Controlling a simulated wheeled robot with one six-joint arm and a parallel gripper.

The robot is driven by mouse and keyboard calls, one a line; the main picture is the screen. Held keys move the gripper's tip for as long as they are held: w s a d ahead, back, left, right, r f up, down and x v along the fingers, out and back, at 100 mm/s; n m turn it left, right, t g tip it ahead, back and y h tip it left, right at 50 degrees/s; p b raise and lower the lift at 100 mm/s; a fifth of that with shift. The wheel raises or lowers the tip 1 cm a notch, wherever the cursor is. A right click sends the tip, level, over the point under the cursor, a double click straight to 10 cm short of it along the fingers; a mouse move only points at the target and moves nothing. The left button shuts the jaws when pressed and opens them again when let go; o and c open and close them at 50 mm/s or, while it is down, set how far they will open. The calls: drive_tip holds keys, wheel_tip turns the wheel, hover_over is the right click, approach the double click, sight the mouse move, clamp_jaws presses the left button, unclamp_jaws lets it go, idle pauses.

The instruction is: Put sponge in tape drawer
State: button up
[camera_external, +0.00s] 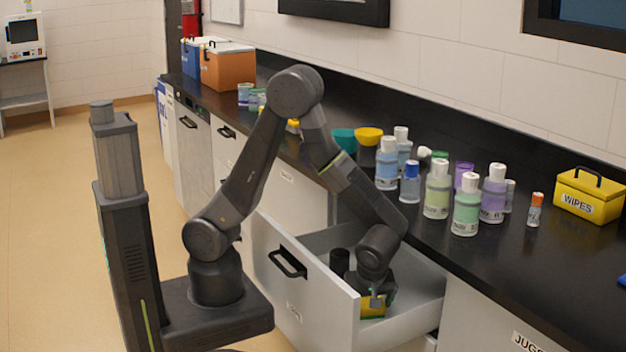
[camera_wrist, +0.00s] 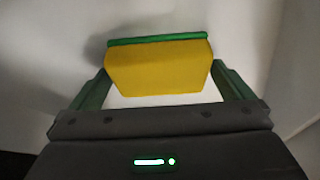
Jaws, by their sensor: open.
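The sponge (camera_wrist: 158,68), yellow with a green layer, lies inside the open drawer (camera_external: 320,297); it also shows in the outside view (camera_external: 372,306). My gripper (camera_wrist: 160,82) is lowered into the drawer, with its two green fingers open on either side of the sponge. The sponge sits between the fingers, and narrow gaps show beside it. In the outside view my gripper partly covers the sponge. The label on the drawer front is too small to read.
A dark cylindrical object (camera_external: 340,262) stands in the drawer beside my wrist. The black counter (camera_external: 560,270) above holds several bottles (camera_external: 466,205), bowls (camera_external: 368,136) and a yellow wipes box (camera_external: 590,194). The drawer walls are close around my gripper.

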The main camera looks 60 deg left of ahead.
drive_tip(key=p+v, duration=0.1)
drive_tip(key=v, duration=1.1)
